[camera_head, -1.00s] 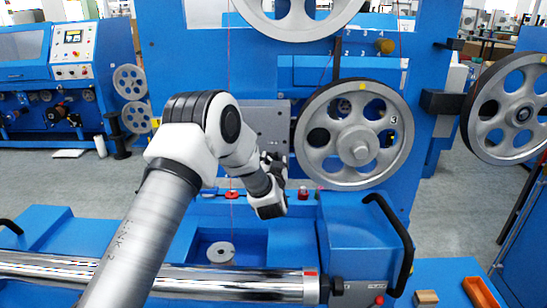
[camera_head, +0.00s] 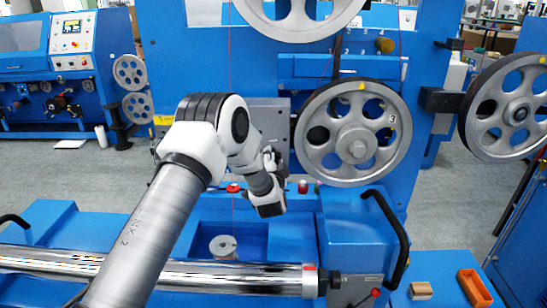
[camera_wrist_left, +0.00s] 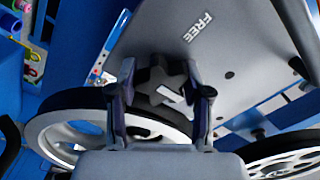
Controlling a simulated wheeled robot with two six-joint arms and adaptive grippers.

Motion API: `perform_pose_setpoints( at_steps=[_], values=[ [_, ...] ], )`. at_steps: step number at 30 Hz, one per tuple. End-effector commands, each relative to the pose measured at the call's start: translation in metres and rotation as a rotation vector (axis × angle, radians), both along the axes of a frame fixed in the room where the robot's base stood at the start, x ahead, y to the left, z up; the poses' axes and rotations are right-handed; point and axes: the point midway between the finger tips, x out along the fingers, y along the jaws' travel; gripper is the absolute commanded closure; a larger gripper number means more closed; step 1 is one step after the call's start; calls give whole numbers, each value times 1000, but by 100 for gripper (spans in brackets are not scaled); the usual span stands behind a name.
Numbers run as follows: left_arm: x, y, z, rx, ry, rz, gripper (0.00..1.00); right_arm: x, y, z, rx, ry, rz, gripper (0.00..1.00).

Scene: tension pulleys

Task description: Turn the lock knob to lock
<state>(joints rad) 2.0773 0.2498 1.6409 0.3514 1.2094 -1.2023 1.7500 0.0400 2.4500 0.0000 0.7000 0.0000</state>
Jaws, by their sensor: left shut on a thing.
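The lock knob (camera_wrist_left: 160,83) is dark and star-shaped with a white mark, set on a grey plate (camera_wrist_left: 232,55) bearing the word FREE, in the left wrist view. My left gripper (camera_wrist_left: 161,97) has one finger on each side of the knob and is shut on it. In the head view my left gripper (camera_head: 273,162) is up against the lower part of the grey plate (camera_head: 268,114), left of the large pulley wheel numbered 3 (camera_head: 357,148). The gripper and wrist hide the knob there. My right gripper is not in view.
A second wheel (camera_head: 518,112) stands at the right. Below are a polished roller (camera_head: 200,275), a small spool (camera_head: 223,247), a red button (camera_head: 233,188) and a blue housing with a dark handle (camera_head: 395,235). An orange tray (camera_head: 474,289) lies at lower right.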

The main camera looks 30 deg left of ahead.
Motion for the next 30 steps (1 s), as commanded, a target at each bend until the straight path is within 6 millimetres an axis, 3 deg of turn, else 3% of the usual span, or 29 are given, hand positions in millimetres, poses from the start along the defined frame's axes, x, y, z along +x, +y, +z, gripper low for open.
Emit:
perform_pose_setpoints(
  at_steps=[13,14,15,16,26,30],
  values=[
    [1,0,2,12,1,1,86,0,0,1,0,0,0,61],
    [1,1,3,12,1,1,48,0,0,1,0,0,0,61],
    [1,0,2,11,1,1,33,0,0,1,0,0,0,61],
    [1,0,2,11,1,1,26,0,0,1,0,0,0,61],
    [-1,-1,1,10,5,0,26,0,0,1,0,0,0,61],
    [-15,-10,0,9,8,-1,26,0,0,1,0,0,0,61]
  ],
)
